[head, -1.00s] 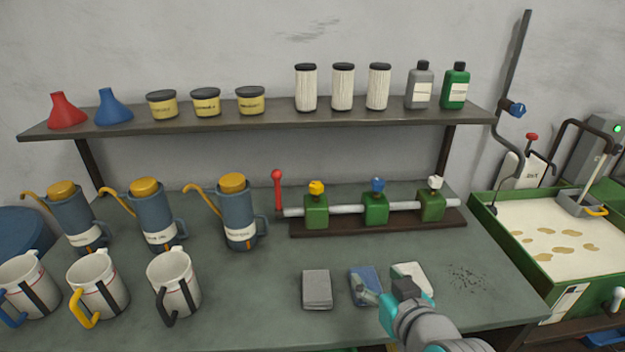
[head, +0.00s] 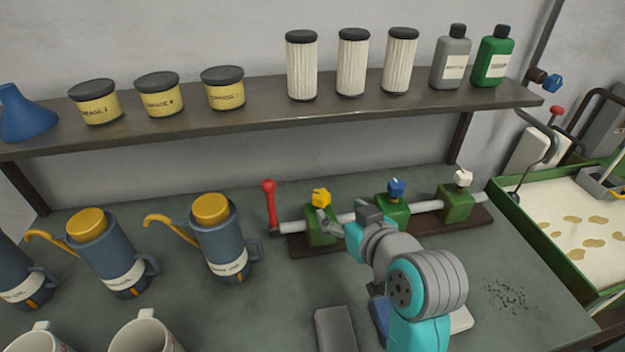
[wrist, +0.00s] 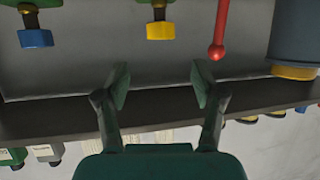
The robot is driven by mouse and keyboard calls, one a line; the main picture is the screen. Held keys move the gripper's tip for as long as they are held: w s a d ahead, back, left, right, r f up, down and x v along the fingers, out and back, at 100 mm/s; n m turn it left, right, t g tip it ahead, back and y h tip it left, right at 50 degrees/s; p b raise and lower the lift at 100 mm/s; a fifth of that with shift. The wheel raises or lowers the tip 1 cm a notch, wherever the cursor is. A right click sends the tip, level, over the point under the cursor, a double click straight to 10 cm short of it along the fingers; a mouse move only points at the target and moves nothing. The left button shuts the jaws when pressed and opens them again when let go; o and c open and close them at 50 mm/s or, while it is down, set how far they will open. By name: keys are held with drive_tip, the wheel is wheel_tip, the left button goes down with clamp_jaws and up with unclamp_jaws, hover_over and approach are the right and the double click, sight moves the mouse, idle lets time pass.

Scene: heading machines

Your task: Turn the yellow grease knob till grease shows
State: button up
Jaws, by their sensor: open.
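The yellow knob (head: 321,197) stands on top of the leftmost green valve block (head: 315,237) on a grey pipe. In the wrist view, which looks upside down, the yellow knob (wrist: 160,31) hangs near the top middle. My gripper (head: 332,222) is at the front right of that block, just below the knob's level in the picture. In the wrist view my gripper (wrist: 162,76) has its fingers apart, lined up with the yellow knob but not around it. Nothing is between the fingers. No grease can be made out at the block, which my gripper partly covers.
A red lever (head: 269,203) stands just left of the yellow knob. A blue knob (head: 396,187) and a white knob (head: 463,178) stand to the right on the same pipe. A shelf (head: 290,118) runs above. Oil cans (head: 223,240) stand at the left.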

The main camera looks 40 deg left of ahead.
sight(322, 195)
drive_tip(key=x, duration=1.1)
drive_tip(key=shift+c, duration=0.3)
drive_tip(key=c, duration=1.1)
